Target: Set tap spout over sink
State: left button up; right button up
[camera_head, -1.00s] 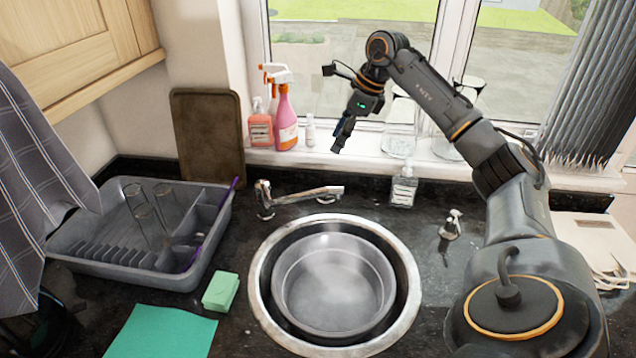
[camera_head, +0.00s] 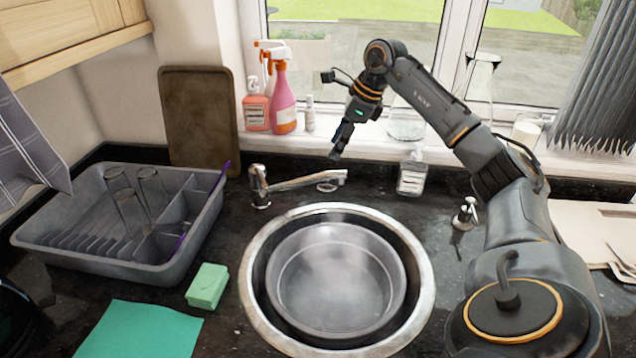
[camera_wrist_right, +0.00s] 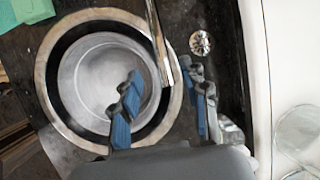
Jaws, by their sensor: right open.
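The chrome tap stands behind the sink, and its spout (camera_head: 300,182) points right along the back rim, not across the bowl. The round sink (camera_head: 430,290) has a metal rim and a grey round basin inside. My right gripper (camera_head: 336,153) is open and empty, pointing down just above the spout's free end. In the right wrist view the spout (camera_wrist_right: 157,35) reaches toward the space between the blue fingers of the gripper (camera_wrist_right: 160,76). I cannot tell whether they touch it. My left gripper is not in view.
A dish rack (camera_head: 110,255) with glasses stands left, near a green sponge (camera_head: 207,286) and green cloth (camera_head: 140,330). A clear bottle (camera_head: 411,175) stands right of the spout. Spray bottles (camera_head: 283,105) stand on the sill. A small chrome fitting (camera_head: 465,214) is right of the sink.

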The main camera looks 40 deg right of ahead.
aim_at(318, 178)
jog(key=p+x, duration=0.2)
jog(key=x, duration=1)
jog(key=shift+w+a+f+p, duration=0.15)
jog(key=shift+f+p, duration=0.15)
jog(key=shift+p, duration=0.05)
jog(key=shift+c, duration=0.2)
grip_shut()
